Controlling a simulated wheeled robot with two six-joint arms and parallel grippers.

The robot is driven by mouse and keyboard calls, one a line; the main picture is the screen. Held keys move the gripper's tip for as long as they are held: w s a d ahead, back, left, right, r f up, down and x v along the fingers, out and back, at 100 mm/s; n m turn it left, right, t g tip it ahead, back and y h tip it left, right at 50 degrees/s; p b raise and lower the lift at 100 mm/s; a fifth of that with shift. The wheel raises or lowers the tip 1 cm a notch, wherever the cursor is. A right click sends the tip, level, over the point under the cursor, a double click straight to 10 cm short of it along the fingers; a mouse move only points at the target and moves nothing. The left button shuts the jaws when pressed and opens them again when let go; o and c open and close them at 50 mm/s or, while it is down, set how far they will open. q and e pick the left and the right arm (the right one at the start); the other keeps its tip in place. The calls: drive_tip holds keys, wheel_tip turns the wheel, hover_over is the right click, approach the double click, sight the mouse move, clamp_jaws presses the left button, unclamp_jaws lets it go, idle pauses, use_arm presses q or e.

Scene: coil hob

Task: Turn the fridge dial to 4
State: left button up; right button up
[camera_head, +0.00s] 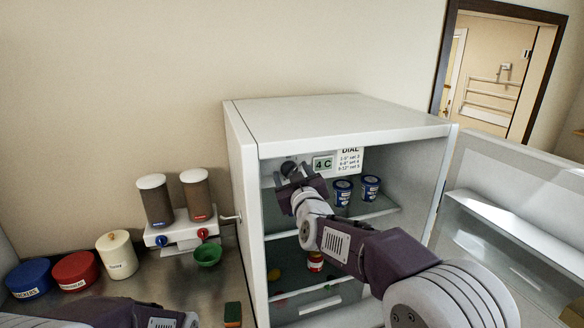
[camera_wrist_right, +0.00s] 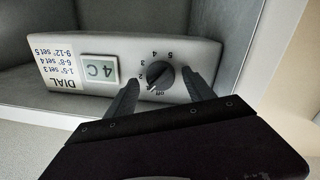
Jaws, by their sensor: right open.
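The fridge dial (camera_wrist_right: 158,78) is a dark round knob on a pale panel inside the open fridge (camera_head: 345,118). In the right wrist view numbers up to 5 and "off" surround it. Its light mark seems to point toward the low-number side near "off"; the exact setting is too small to tell. A display (camera_wrist_right: 100,69) beside it reads 4 C. A card (camera_wrist_right: 66,62) gives 1-5° set 3, 6-8° set 4, 9-12° set 5. My right gripper (camera_wrist_right: 160,77) is open, its fingers on either side of the dial; contact cannot be told. My left gripper is not in view.
The fridge door (camera_head: 510,200) stands open at right. Two blue tubs (camera_head: 343,192) sit on the upper shelf beside my right arm. A red-and-white jar (camera_head: 315,262) is lower down. Dispensers (camera_head: 196,195), a green bowl (camera_head: 208,254) and canisters (camera_head: 76,270) stand on the counter at left.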

drive_tip(key=shift+s, duration=0.1)
drive_tip(key=shift+w+a, duration=0.15)
drive_tip(key=shift+w, duration=0.1)
drive_tip(key=c, duration=0.6)
drive_tip(key=shift+f, duration=0.1)
clamp_jaws()
drive_tip(key=shift+f+m+b, duration=0.15)
drive_tip(key=shift+m+b, duration=0.2)
drive_tip(key=shift+m, duration=0.15)
drive_tip(key=m+b, duration=0.3)
drive_tip(key=m, duration=0.4)
drive_tip(key=m+g+y+b, duration=0.1)
drive_tip(key=m+b, duration=0.1)
drive_tip(key=m, duration=0.5)
drive_tip(key=m+g+y+b, duration=0.1)
drive_tip(key=m+b, duration=0.2)
drive_tip(key=m, duration=0.4)
drive_tip(key=shift+w+d+b, duration=0.1)
drive_tip(key=shift+d+b, duration=0.15)
drive_tip(key=shift+b, duration=0.1)
